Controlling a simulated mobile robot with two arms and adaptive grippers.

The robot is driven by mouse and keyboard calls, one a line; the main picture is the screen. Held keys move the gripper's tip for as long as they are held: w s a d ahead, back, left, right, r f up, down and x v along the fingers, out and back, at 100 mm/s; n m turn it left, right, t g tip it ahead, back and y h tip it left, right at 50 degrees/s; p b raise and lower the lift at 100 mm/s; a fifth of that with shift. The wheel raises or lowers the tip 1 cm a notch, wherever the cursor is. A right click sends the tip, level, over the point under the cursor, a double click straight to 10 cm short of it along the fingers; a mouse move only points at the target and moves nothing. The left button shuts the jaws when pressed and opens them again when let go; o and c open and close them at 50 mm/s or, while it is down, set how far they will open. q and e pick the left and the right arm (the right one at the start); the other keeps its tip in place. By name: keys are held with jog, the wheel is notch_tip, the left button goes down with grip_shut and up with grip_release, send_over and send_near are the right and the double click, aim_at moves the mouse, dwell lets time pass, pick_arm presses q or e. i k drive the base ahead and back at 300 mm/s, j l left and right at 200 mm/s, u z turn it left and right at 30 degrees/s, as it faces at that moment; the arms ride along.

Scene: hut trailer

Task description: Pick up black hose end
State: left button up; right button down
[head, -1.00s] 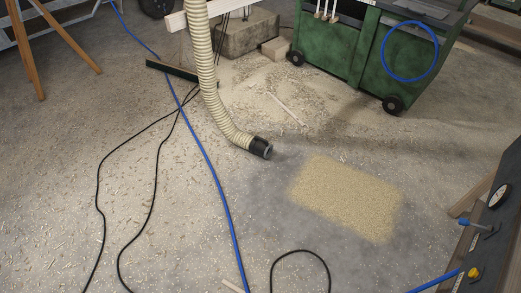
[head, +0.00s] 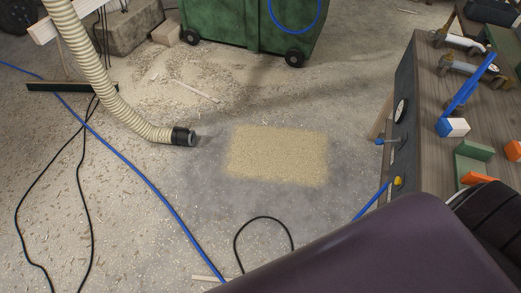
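The black hose end (head: 184,136) is a short dark cuff on the tip of a cream ribbed hose (head: 118,106). It lies on the concrete floor left of the middle in the head view, with its opening facing right. The hose rises from it to the upper left. Nothing of mine touches it. A dark purple-brown part of my own arm fills the lower right. Neither gripper shows in the head view.
A patch of sawdust (head: 278,155) lies right of the hose end. A blue hose (head: 150,184) and black cables (head: 82,190) cross the floor. A green wheeled machine (head: 235,25) stands behind. A workbench (head: 440,100) with tools is on the right. A broom (head: 60,87) lies left.

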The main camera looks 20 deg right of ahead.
aim_at(185, 136)
jog(key=i+u, duration=0.1)
jog(key=i, duration=1.1)
